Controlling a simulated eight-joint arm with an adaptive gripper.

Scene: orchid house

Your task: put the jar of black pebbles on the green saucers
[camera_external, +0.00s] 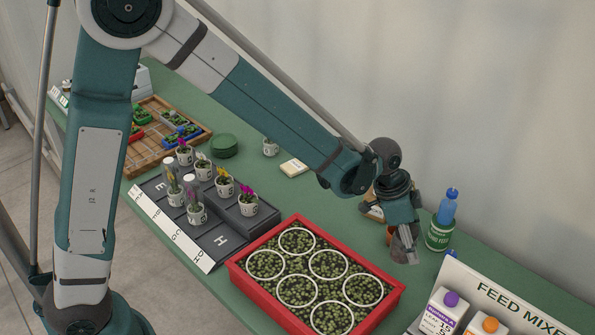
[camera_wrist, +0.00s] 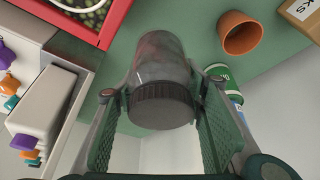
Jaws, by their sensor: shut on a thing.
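My gripper (camera_external: 404,236) is shut on a clear jar (camera_wrist: 162,55) with a dark ribbed lid. In the wrist view the lid faces the camera and a finger lies on each side. The jar's contents look dark and blurred. In the external view the jar (camera_external: 406,250) is below my gripper, at the right of the green table; whether it touches the table is unclear. The green saucers (camera_external: 223,146) are a low round dark green stack at the back left, far from my gripper.
A red tray (camera_external: 237,277) with ringed green contents lies left of the jar. A dark stepped rack (camera_external: 222,240) holds several potted flowers. A small pot (camera_external: 270,147) stands beside the saucers.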

